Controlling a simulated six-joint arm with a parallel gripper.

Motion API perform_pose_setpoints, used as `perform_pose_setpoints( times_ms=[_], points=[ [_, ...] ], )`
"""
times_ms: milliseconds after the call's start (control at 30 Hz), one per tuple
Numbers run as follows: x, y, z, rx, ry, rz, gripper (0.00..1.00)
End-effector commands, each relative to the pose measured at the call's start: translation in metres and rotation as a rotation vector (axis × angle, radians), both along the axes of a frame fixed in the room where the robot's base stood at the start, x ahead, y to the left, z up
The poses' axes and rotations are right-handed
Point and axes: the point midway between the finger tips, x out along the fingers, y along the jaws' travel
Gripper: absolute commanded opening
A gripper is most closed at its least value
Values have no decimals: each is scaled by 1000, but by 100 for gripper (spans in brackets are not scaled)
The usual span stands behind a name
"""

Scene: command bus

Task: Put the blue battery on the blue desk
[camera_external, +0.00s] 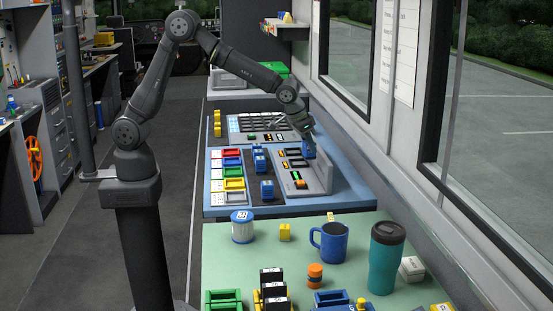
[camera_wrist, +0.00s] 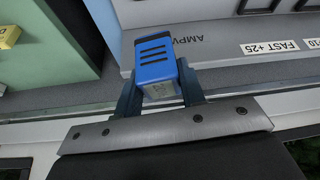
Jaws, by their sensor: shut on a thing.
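The blue battery (camera_wrist: 157,60) is between the two fingers of my gripper (camera_wrist: 158,88) in the wrist view, with dark stripes on its blue face. In the external view the battery (camera_external: 309,151) shows as a small blue block under my gripper (camera_external: 308,139), near the right side of the blue desk (camera_external: 300,203). My gripper is shut on it. It is over or beside a grey sloped console (camera_external: 318,175) on the desk; I cannot tell whether it touches the console. The fingertips are partly hidden in the external view.
Other blue blocks (camera_external: 267,190) stand on a dark strip of the desk, beside coloured trays (camera_external: 232,172). The green table (camera_external: 260,262) in front holds a blue mug (camera_external: 331,242), a teal tumbler (camera_external: 385,260) and a white-and-blue spool (camera_external: 242,228). Windows and a wall bound the right side.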

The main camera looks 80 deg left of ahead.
Motion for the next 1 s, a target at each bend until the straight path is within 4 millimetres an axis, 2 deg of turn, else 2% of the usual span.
perform_pose_setpoints(
  times_ms=[33,200,300,500,667,1000],
  points=[
    [-14,20,-3,1,2,23,5],
    [-61,70,-27,0,3,-3,5],
    [-82,88,-40,0,1,-65,5],
    [-103,102,-52,0,0,-141,5],
    [-108,102,-56,1,-1,-165,5],
    [-109,45,-56,1,1,-174,5]
  ],
)
